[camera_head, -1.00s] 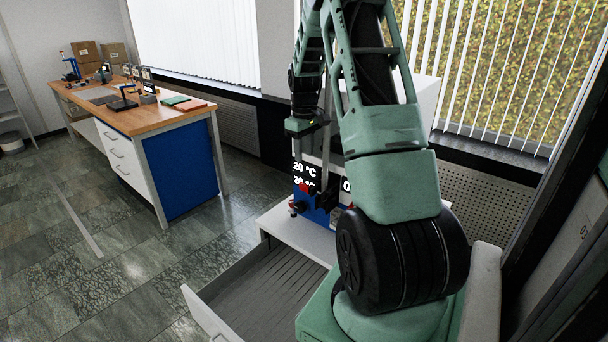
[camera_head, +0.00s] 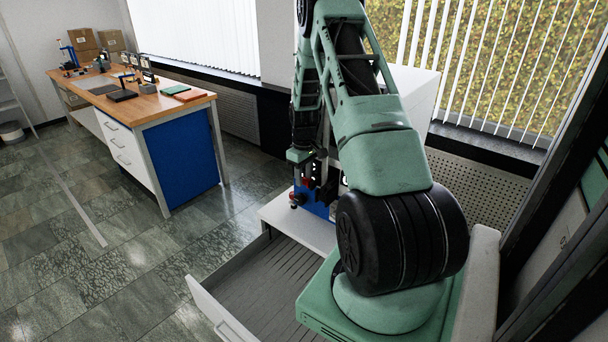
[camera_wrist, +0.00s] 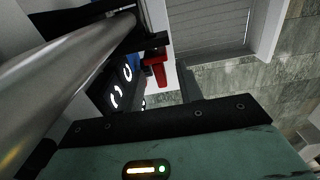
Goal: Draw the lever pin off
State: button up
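A small press with a blue base (camera_head: 318,207) stands on a white cabinet, partly hidden behind my arm. It has red parts (camera_head: 307,183) on its front left. In the wrist view a red handle-like part (camera_wrist: 155,70) hangs beside a black block (camera_wrist: 152,42), just beyond the gripper. I cannot tell whether it is the lever pin. A thick steel column (camera_wrist: 65,65) crosses the left of that view. My gripper (camera_head: 302,166) is low, close to the press. One dark finger (camera_wrist: 187,82) shows right of the red part, with a visible gap. The other finger is not distinct.
A dark panel with lit digits (camera_wrist: 120,85) is close on the gripper's left. An open drawer (camera_head: 222,312) juts out below the cabinet top (camera_head: 290,218). A wooden workbench (camera_head: 150,104) with tools stands far left. The floor between is clear.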

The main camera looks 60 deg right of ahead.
grip_shut()
jog(key=shift+w, duration=0.1)
jog(key=w+b, duration=0.1)
jog(key=w, duration=0.5)
jog(key=shift+w+d+f, duration=0.2)
jog(key=shift+w+d, duration=0.15)
jog(key=shift+d, duration=0.05)
dwell(0.5)
dwell(0.3)
